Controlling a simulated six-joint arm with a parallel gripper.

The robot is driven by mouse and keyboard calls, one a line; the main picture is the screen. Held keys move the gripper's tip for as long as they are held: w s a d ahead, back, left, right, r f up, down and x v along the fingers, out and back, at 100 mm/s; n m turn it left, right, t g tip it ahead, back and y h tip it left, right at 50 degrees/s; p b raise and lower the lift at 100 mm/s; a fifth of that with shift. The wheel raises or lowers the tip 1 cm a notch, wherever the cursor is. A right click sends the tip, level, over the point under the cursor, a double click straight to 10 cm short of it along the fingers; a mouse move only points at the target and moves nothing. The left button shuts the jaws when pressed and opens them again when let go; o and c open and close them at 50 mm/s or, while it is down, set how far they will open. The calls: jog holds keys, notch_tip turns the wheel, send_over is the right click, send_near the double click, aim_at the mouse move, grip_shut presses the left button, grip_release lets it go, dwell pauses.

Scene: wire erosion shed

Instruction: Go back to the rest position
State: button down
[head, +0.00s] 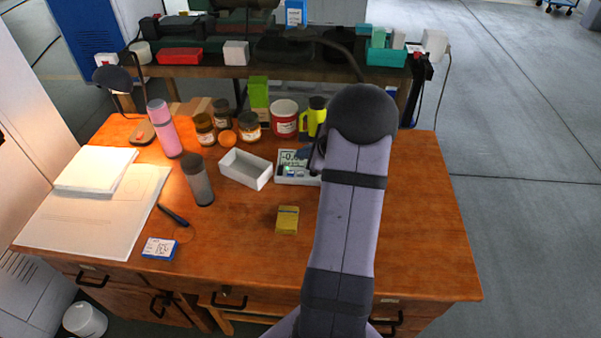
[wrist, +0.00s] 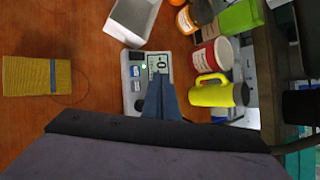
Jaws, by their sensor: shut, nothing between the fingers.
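In the wrist view my gripper (wrist: 162,98) is shut, its blue-grey fingers together with nothing between them. It is over the small white scale (wrist: 134,72), whose grey display shows digits. In the head view my arm covers part of the scale (head: 291,167), and the gripper is mostly hidden behind the arm. I cannot tell whether the fingertips touch the scale.
An open white box (head: 246,169) stands left of the scale. A yellow block (head: 287,220) lies in front. A yellow jug (head: 313,118), a red-and-white tin (head: 284,118) and brown jars (head: 205,129) stand behind. The wooden table (head: 432,230) is clear at right.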

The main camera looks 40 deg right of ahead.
jog(key=s+a+r+n+g+y+p, duration=0.1)
jog(key=s+a+r+n+g+y, duration=0.15)
jog(key=a+n, duration=0.75)
jog(key=s+a+r+n+g+y, duration=0.1)
jog(key=s+a+n+g+y, duration=0.2)
jog(key=a, duration=1.4)
jog(key=s+a+n+g+h, duration=0.2)
jog(key=s+a+n, duration=0.1)
jog(key=s+n, duration=0.4)
jog(key=s+a+n+g+h+p, duration=0.1)
jog(key=s+a+n+h, duration=0.2)
jog(key=s+n, duration=0.4)
jog(key=shift+s+n+g, duration=0.35)
jog(key=shift+s+n, duration=0.05)
jog(key=shift+s, duration=1.05)
jog(key=shift+r, duration=0.1)
